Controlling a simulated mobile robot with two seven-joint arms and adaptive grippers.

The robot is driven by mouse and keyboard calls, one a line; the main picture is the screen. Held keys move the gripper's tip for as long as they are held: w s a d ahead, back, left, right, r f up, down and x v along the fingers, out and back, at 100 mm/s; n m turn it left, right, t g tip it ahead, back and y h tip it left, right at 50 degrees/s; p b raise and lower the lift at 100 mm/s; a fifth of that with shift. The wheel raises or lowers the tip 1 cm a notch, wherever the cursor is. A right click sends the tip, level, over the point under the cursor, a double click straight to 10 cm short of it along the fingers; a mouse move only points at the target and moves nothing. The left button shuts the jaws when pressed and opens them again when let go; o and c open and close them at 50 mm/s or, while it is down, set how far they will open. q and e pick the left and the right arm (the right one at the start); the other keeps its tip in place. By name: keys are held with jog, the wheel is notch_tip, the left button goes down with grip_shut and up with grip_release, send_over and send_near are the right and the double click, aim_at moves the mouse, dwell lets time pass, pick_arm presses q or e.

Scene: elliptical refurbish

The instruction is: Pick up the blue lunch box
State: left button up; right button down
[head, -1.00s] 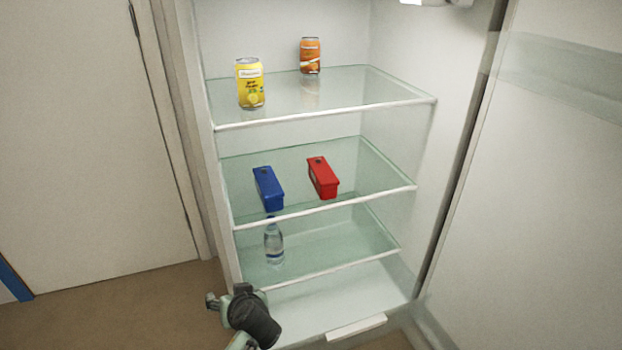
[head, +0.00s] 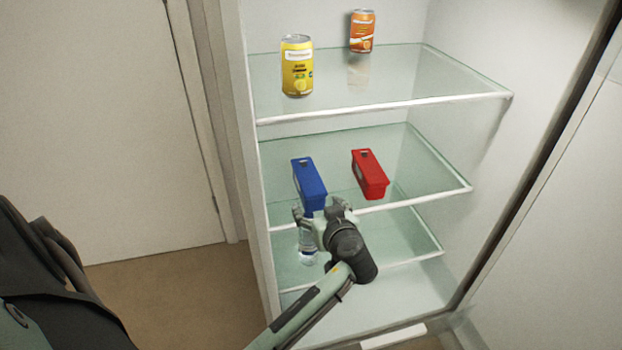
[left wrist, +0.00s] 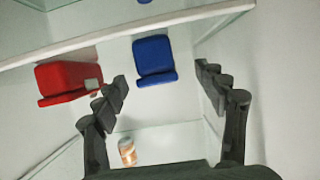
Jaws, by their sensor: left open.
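The blue lunch box (head: 308,182) lies on the middle glass shelf of the open fridge, left of the red lunch box (head: 368,173). My left gripper (head: 318,210) is open and empty at the front of that shelf, just before the near end of the blue box, and hides part of it. In the left wrist view the blue box (left wrist: 154,60) shows between and beyond the spread fingers (left wrist: 161,78), apart from them. The red box (left wrist: 68,80) is to the left there. My right gripper is not in view.
A yellow can (head: 296,68) and an orange can (head: 362,31) stand on the upper shelf (head: 410,85). A clear bottle (head: 307,246) on the lower shelf is partly behind my gripper. The fridge's left wall is close to the blue box.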

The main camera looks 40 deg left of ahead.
aim_at(316, 201)
pick_arm(q)
jog(key=x, duration=0.6)
jog(key=shift+w+d+f+p, duration=0.1)
jog(key=shift+w+f+p, duration=0.1)
jog(key=shift+w+p, duration=0.15)
jog(key=shift+w+a+f, duration=0.25)
jog(key=shift+w+a, duration=0.05)
jog(key=shift+a, duration=0.05)
jog(key=c, duration=1.6)
jog(key=shift+r, duration=0.1)
jog(key=shift+c, duration=0.2)
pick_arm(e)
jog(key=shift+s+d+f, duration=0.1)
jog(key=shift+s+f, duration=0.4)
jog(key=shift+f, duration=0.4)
